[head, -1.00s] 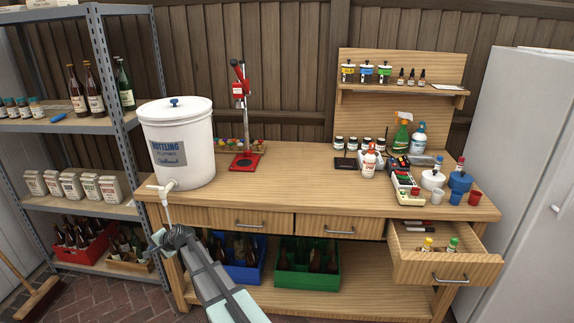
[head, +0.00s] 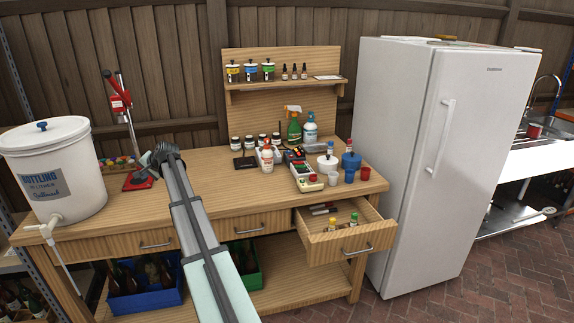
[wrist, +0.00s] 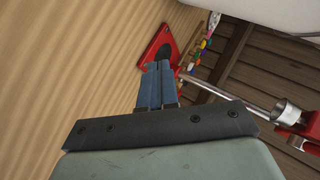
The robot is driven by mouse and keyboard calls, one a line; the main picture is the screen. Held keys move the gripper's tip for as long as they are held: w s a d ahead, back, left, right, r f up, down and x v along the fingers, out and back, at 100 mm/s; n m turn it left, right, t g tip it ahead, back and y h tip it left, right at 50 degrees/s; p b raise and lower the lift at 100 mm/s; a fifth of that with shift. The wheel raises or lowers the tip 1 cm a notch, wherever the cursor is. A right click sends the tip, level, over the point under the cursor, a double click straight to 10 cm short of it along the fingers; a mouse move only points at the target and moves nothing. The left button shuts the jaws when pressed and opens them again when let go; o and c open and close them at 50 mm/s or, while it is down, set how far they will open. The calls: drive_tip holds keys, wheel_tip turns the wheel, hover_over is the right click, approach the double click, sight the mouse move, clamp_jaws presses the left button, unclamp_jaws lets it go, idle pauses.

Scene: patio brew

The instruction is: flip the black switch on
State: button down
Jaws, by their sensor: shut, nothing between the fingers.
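I cannot make out a black switch for certain in either view. A cluster of small devices (head: 295,156) with dark and red parts stands at the right of the bench, and a pale unit (head: 308,180) with a red part and a green part lies in front of it. Any switch on them is too small to tell. My gripper (head: 148,158) is above the left part of the bench, by the red bottle capper (head: 122,103), well left of these devices. In the wrist view its two blue-grey fingers (wrist: 157,66) are together and empty, pointing towards the capper's red base (wrist: 158,50).
The wooden bench (head: 205,198) is clear in its middle. A white bottling bucket (head: 60,185) stands at its left end. Jars, a spray bottle (head: 294,128) and cups crowd its right end. A drawer (head: 340,243) is open at front right. A white fridge (head: 410,160) stands beyond.

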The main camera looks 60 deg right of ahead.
drive_tip(key=s+d+r+n+g, duration=0.1)
drive_tip(key=s+d, duration=0.3)
drive_tip(key=d, duration=0.4)
drive_tip(key=s+d+r+n+g, duration=0.1)
drive_tip(key=s+d, duration=0.2)
drive_tip(key=d, duration=0.5)
wheel_tip(320, 180, up, 7)
drive_tip(key=n+g, duration=0.3)
drive_tip(key=g, duration=0.4)
hover_over(299, 170)
drive_tip(key=s+d, duration=0.2)
drive_tip(key=shift+w+a+f, duration=0.15)
drive_tip(key=shift+w, duration=0.1)
drive_tip(key=shift+f, duration=0.1)
drive_tip(key=f, duration=0.4)
drive_tip(key=w+a+f, duration=0.1)
drive_tip(key=f, duration=0.8)
drive_tip(key=shift+w+a+f, duration=0.15)
drive_tip(key=shift+f, duration=0.2)
